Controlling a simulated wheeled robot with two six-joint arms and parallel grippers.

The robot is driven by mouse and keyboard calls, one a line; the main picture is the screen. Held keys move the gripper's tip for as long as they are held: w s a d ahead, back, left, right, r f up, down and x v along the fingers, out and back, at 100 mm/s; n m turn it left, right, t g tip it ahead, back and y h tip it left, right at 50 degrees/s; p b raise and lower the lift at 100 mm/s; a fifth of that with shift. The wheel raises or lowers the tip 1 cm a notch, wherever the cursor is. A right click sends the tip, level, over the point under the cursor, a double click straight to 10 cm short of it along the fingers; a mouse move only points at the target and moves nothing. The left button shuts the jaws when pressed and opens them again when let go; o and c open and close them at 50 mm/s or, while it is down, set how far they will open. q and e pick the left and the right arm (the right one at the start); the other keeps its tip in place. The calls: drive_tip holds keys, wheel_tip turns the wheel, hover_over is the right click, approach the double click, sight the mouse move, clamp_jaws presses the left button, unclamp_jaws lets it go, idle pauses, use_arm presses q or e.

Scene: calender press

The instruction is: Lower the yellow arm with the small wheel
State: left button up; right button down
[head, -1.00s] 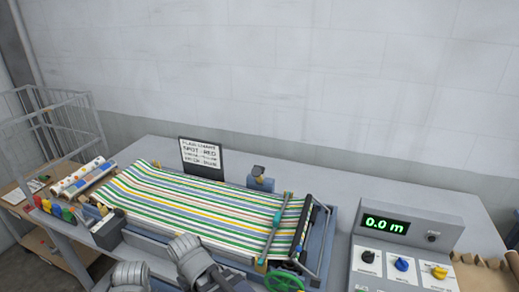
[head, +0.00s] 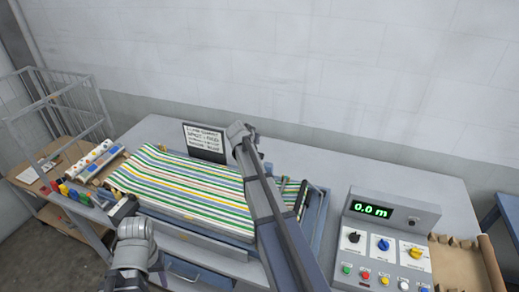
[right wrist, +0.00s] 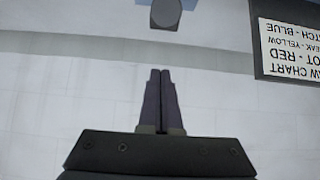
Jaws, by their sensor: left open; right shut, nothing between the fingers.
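The yellow arm with its small wheel cannot be made out in the head view, where my right arm covers the back edge of the striped sheet. In the right wrist view, a dark grey rounded piece (right wrist: 166,13) on a blue part shows at the top edge. I cannot tell whether it belongs to the yellow arm. My right gripper (right wrist: 160,74) is shut and empty, apart from that piece. My left gripper (head: 125,281) is open and low at the front left, partly cut off by the frame edge.
The striped sheet (head: 180,188) lies on the press. A chart sign (head: 205,142) stands behind it and shows upside down in the right wrist view (right wrist: 292,50). A control box (head: 390,240) reading 0.0 m stands right. A wire cart (head: 55,110) stands left.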

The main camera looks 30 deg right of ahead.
drive_tip(key=shift+w+d+r, duration=0.15)
drive_tip(key=shift+w+d, duration=0.1)
drive_tip(key=shift+d, duration=0.05)
drive_tip(key=w+d+f+b, duration=0.1)
drive_tip(key=f+b, duration=0.1)
drive_tip(key=w+d+f+b, duration=0.1)
drive_tip(key=f+b, duration=0.2)
drive_tip(key=w+d+f+b, duration=0.1)
drive_tip(key=f+b, duration=0.2)
drive_tip(key=shift+d+f, duration=0.25)
drive_tip(key=shift+d, duration=0.05)
drive_tip(key=shift+s+a, duration=0.25)
drive_tip(key=shift+a, duration=0.1)
drive_tip(key=shift+d, duration=0.1)
